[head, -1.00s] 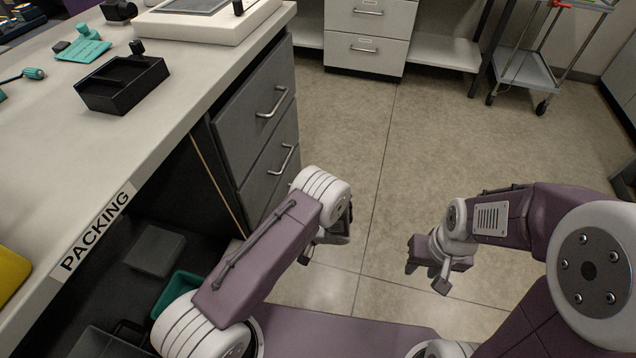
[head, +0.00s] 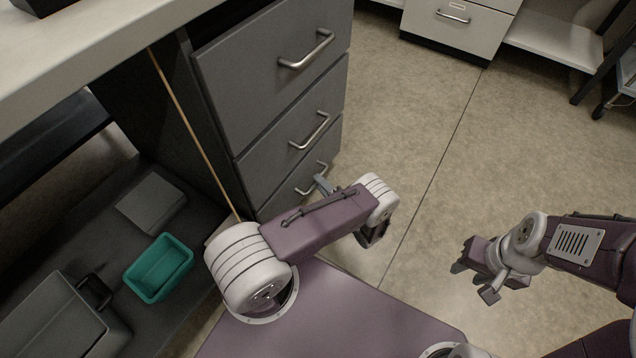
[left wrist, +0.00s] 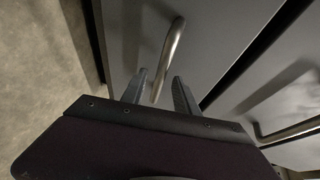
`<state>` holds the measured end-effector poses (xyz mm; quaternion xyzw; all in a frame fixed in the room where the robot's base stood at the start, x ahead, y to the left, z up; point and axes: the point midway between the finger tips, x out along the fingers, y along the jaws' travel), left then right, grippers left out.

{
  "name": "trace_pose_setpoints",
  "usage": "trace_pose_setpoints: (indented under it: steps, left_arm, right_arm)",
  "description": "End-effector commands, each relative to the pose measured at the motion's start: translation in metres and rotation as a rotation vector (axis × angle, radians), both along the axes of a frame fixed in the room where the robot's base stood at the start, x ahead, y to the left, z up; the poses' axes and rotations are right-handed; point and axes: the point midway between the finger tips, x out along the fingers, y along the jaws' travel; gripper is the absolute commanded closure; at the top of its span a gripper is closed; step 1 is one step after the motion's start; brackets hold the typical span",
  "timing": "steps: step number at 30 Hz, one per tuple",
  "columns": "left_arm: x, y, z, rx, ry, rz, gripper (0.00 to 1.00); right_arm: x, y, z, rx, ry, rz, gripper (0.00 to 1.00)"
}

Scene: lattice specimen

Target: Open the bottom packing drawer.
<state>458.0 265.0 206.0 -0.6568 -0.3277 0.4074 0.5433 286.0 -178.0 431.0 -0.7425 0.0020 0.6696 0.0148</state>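The grey packing drawer unit stands under the bench, with three drawer fronts and metal bar handles. The bottom drawer (head: 287,201) is lowest, and its front looks flush with those above. Its handle (head: 309,181) is partly covered by my left gripper (head: 322,185), whose arm hides part of the drawer. In the left wrist view, my left gripper (left wrist: 161,88) is open, with one finger on each side of this bar handle (left wrist: 169,58). I cannot tell whether the fingers touch it. My right gripper (head: 482,274) hangs over the floor, away from the drawers; its finger opening is unclear.
The middle drawer (head: 290,140) and top drawer (head: 270,70) are above, both apparently shut. A teal bin (head: 160,268) and grey boxes sit on the low shelf at left. The floor (head: 420,140) right of the drawers is clear. A white cabinet (head: 455,28) stands behind.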

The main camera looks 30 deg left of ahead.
Motion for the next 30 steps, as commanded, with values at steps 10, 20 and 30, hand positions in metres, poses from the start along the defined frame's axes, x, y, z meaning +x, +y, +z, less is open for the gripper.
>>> trace_pose_setpoints:
  steps: [10, 20, 30]
  left_arm:
    - [0.012, 0.024, -0.005, 0.0, 0.001, 0.0, 0.64]
    - [0.012, 0.023, -0.005, 0.0, 0.001, 0.0, 1.0]
    - [0.012, 0.023, -0.005, 0.0, 0.002, 0.001, 1.0]
  right_arm:
    - [0.0, 0.0, -0.014, 0.0, 0.0, 0.0, 0.64]
    - [0.0, 0.0, -0.014, 0.0, 0.0, 0.0, 0.64]
    - [0.0, 0.0, -0.014, 0.0, 0.0, 0.0, 0.64]
